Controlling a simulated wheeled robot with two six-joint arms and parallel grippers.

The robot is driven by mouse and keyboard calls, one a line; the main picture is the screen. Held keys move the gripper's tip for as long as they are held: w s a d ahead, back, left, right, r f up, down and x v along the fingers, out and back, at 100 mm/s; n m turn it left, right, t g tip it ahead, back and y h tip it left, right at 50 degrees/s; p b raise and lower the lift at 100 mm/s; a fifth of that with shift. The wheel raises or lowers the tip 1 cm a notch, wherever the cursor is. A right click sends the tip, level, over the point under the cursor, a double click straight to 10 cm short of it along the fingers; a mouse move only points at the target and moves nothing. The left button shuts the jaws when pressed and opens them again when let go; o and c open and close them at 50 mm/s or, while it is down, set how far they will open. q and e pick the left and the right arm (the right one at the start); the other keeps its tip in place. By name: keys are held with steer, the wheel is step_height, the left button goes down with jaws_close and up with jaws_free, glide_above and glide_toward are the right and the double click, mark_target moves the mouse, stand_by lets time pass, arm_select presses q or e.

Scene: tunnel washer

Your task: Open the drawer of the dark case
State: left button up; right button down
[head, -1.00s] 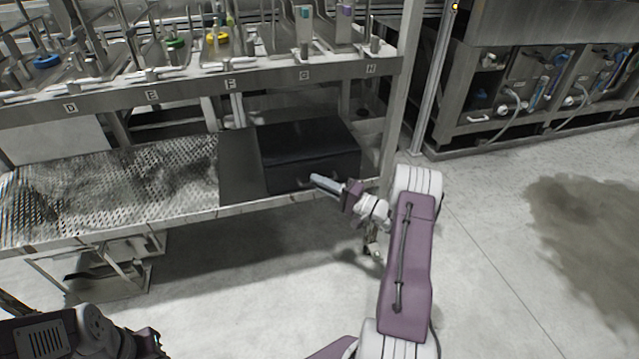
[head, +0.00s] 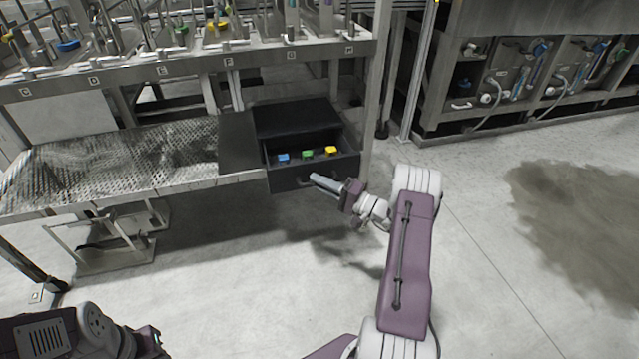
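The dark case (head: 297,116) sits on the right end of the low metal shelf. Its drawer (head: 345,168) stands pulled out toward me, with its inside showing. A blue piece (head: 283,157), a green piece (head: 308,154) and a yellow piece (head: 331,151) lie in it. My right gripper (head: 318,180) is at the drawer's front, its fingers together at the handle (head: 304,182), which they partly hide. My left gripper is not in view.
A perforated metal plate (head: 120,160) covers the shelf left of the case. Above is a lettered rack (head: 190,68) with pipes and knobs. A steel post (head: 378,90) stands right of the case. The floor in front is clear.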

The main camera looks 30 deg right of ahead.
steer(key=c, duration=1.5)
jaws_free()
steer(key=shift+o, duration=0.2)
steer(key=shift+s, duration=0.1)
steer(key=p+v, duration=0.3)
steer(key=v, duration=0.6)
steer(key=shift+p, duration=0.3)
